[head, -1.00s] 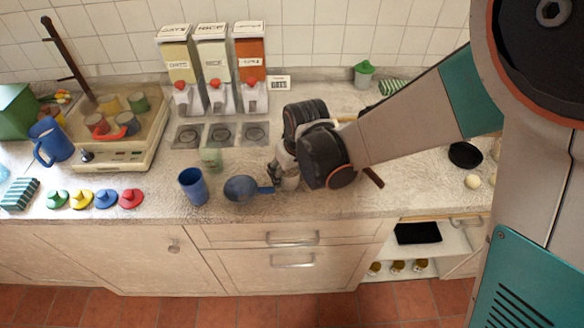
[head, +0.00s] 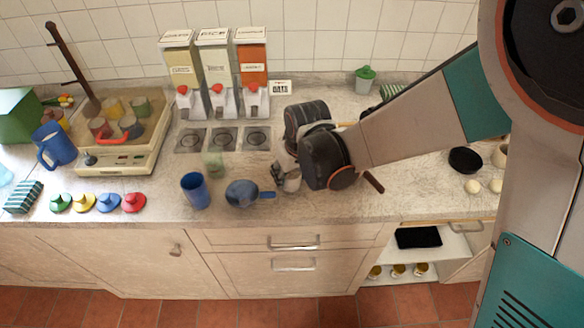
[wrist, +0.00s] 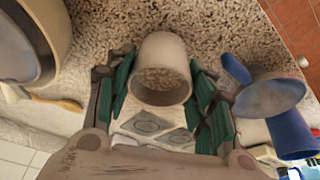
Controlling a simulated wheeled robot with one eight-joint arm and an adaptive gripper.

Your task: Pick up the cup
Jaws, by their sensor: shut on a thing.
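A cream cup (wrist: 160,52) sits between the green-padded fingers of my gripper (wrist: 162,88) in the wrist view, its round mouth and speckled inside showing. My gripper is shut on it, with a finger on either side. In the head view the pale cup (head: 292,182) shows at the front of the counter, partly hidden by my gripper (head: 284,177). I cannot tell whether its base touches the counter. A blue scoop (head: 241,194) with a handle lies just left of my gripper, and a blue tumbler (head: 195,191) stands further left.
A pale green glass (head: 213,164) stands behind the blue tumbler. Three dispensers (head: 214,75) stand against the tiled wall. A scale-like machine (head: 118,160) and several coloured lids (head: 108,202) are at left. A black bowl (head: 465,160) is at right. The counter's front edge is close.

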